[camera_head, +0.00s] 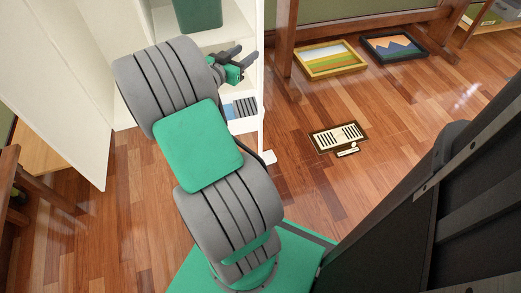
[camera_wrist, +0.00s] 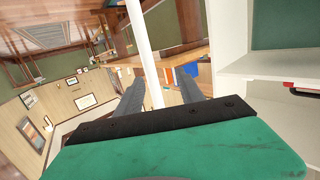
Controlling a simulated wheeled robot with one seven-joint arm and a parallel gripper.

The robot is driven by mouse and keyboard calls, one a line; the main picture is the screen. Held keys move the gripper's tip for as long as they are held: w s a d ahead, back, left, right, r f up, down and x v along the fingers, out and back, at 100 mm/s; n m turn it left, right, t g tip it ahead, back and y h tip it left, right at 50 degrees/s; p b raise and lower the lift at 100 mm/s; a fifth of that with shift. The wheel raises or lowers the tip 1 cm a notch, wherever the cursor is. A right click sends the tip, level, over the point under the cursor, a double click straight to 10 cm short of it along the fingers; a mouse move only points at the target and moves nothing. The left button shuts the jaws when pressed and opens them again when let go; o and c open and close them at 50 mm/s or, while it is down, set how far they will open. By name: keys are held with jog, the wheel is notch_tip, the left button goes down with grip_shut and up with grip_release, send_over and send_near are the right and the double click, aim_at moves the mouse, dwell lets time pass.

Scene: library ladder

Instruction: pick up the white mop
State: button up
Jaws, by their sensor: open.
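A thin white pole (camera_wrist: 142,40) runs down the wrist view between my two fingers; it looks like the handle of the white mop. It stands nearer the left finger, and I cannot tell if it touches.
A dark green bin (camera_head: 197,12) stands in the cabinet. The open white door (camera_head: 70,75) is on the left. Framed pictures (camera_head: 330,60) (camera_head: 394,47) lie on the floor by a wooden frame (camera_head: 287,45).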

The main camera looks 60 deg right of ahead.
notch_tip(320, 180, down, 2)
jog(key=s+d, duration=0.1)
jog(key=h+b, duration=0.1)
jog(key=b, duration=0.2)
send_over(260, 66)
jog(key=d, duration=0.4)
jog(key=shift+g, duration=0.4)
grip_shut()
jog(key=shift+r, duration=0.2)
